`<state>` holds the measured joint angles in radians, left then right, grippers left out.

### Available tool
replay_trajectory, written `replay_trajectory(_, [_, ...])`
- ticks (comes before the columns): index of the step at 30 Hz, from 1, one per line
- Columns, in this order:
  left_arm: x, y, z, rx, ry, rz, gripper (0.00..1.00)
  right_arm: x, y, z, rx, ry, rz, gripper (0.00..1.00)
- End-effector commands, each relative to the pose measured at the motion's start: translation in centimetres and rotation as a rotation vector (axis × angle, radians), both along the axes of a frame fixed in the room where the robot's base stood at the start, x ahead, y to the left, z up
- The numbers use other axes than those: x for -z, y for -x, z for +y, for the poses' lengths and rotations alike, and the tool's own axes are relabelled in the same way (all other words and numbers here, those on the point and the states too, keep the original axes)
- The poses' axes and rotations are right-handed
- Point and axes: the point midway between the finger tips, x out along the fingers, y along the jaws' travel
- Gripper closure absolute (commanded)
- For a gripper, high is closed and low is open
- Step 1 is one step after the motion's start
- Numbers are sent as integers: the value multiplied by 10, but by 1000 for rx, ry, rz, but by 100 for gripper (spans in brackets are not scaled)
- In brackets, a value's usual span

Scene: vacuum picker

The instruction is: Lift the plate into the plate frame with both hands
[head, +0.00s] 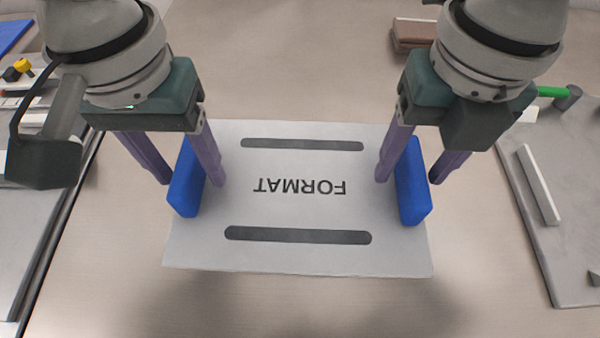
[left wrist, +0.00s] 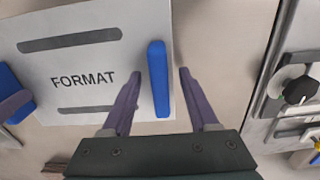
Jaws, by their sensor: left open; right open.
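The plate (head: 300,258) is a light grey rectangle marked FORMAT, with two dark slots and a blue grip block at each short side. It also shows in the left wrist view (left wrist: 85,58). My left gripper (head: 193,184) is open, with its purple fingers on either side of the left blue block (head: 187,178). In the left wrist view the same block (left wrist: 159,80) stands between the fingers, with a gap to the right finger. My right gripper (head: 409,180) is open, with its fingers on either side of the right blue block (head: 413,180). I cannot make out a plate frame.
A grey panel (head: 575,230) with a white bar (head: 538,185) and a green-handled tool (head: 552,92) lies at the right. A brown block (head: 413,32) is at the back. Another grey panel (head: 35,235) with small parts is at the left. The surface in front of the plate is clear.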

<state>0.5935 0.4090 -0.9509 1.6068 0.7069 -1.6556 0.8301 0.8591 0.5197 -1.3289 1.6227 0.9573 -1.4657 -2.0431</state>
Motion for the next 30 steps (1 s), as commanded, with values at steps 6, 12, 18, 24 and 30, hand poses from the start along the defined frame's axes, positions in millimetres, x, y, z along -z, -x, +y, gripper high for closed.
replay_trajectory(6, [2,0,0,1,0,-1,40,2,0,0,-1,1,0,40])
replay_trajectory(12, [2,0,0,1,0,-1,51,2,0,0,0,1,0,51])
replay_trajectory(18, [2,0,0,1,0,-1,74,2,0,0,0,1,0,74])
replay_trajectory(24, [2,0,0,1,0,-1,96,2,0,0,0,1,0,96])
replay_trajectory(30, [2,0,0,1,0,-1,100,2,0,0,0,1,0,100])
